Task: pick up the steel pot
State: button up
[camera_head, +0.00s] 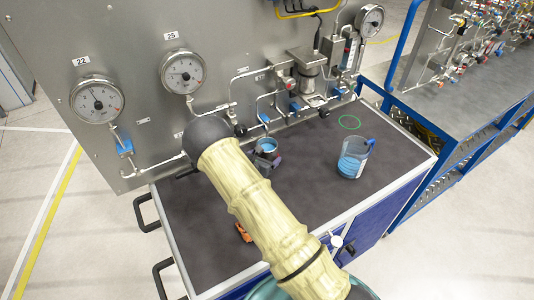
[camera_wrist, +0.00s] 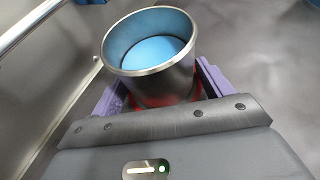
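The steel pot (camera_wrist: 156,80) is a shiny round metal vessel, pale blue inside, and it fills the upper middle of the wrist view. In the head view the pot (camera_head: 267,146) is small, near the foot of the gauge panel, partly hidden by my gripper. My gripper (camera_head: 266,160) is at the pot's near side. In the wrist view the purple fingers of my gripper (camera_wrist: 165,97) lie on both sides of the pot's lower body, with red showing close against it. Whether they press on the pot, and whether its base touches the bench, I cannot tell.
A clear beaker with blue liquid (camera_head: 354,160) stands to the right on the dark bench top (camera_head: 310,185). A green ring (camera_head: 350,122) lies behind it. An orange object (camera_head: 243,232) is left of my arm. The panel with pipes and gauges (camera_head: 183,72) rises behind.

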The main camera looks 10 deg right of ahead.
jog(key=c, duration=0.8)
jog(key=shift+r, duration=0.1)
jog(key=shift+r+b, duration=0.55)
jog(key=shift+r, duration=0.25)
jog(key=shift+a+r+b, duration=0.1)
jog(key=shift+r+b, duration=0.35)
jog(key=shift+r, duration=0.4)
jog(key=s+a+b, duration=0.1)
jog(key=s+a, duration=0.2)
jog(key=s, duration=0.1)
jog(key=s+a+b, duration=0.1)
jog(key=s+a, duration=0.3)
jog(key=s, duration=0.1)
jog(key=s+a+b, duration=0.2)
jog(key=s+a, duration=0.2)
jog(key=shift+s+a, duration=0.2)
jog(key=shift+s, duration=0.2)
jog(key=shift+s+d+b, duration=0.5)
jog(key=shift+s+b, duration=0.05)
jog(key=shift+s, duration=1.05)
jog(key=shift+s+d+b, duration=0.5)
jog(key=shift+s+d, duration=0.05)
jog(key=shift+s, duration=1.05)
jog(key=shift+s+d+b, duration=0.5)
jog(key=shift+s+b, duration=0.05)
jog(key=shift+s, duration=1.05)
